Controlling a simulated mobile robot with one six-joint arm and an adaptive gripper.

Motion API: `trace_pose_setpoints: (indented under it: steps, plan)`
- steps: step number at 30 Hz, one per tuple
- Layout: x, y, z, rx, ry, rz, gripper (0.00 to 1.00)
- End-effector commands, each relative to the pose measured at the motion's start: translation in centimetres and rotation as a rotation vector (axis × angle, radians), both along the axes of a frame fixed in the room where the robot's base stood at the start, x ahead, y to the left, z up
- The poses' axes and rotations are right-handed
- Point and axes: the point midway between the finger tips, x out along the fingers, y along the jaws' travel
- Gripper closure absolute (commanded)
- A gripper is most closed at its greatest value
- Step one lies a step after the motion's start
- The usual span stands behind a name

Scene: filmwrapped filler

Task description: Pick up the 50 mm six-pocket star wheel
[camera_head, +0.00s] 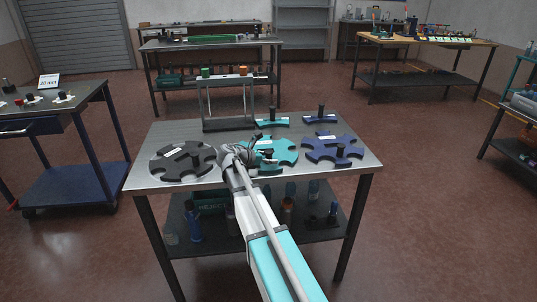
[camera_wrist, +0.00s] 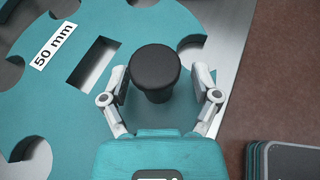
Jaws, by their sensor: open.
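The teal star wheel (camera_head: 284,157) lies flat on the steel-topped table, partly covered by my arm in the head view. In the wrist view the wheel (camera_wrist: 112,25) carries a white "50 mm" label, a rectangular slot and rounded edge pockets. A black knob (camera_wrist: 154,66) stands up from it. My gripper (camera_wrist: 160,80) is open, with one finger on each side of the knob and a gap visible on both sides. The head view shows my gripper (camera_head: 262,150) over the wheel; its fingers are too small to make out there.
A dark grey star wheel (camera_head: 172,166) lies left on the table (camera_head: 235,188), and a dark blue one (camera_head: 324,154) lies right, close to the teal wheel. Smaller teal (camera_head: 270,123) and blue (camera_head: 318,120) pieces with knobs lie behind. A metal frame (camera_head: 204,108) stands at the back.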

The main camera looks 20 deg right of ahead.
Motion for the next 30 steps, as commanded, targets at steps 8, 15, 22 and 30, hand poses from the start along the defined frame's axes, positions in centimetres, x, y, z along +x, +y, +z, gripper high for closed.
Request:
trace_pose_setpoints:
  steps: [8,15,22,30]
  plan:
    - [0.00,0.03,0.00,0.000,0.000,0.000,0.20]
    - [0.00,0.04,0.01,0.000,0.000,0.000,0.56]
    - [-0.02,0.03,0.00,0.000,0.000,0.000,0.98]
    - [-0.03,-0.01,0.05,-0.002,-0.001,-0.001,1.00]
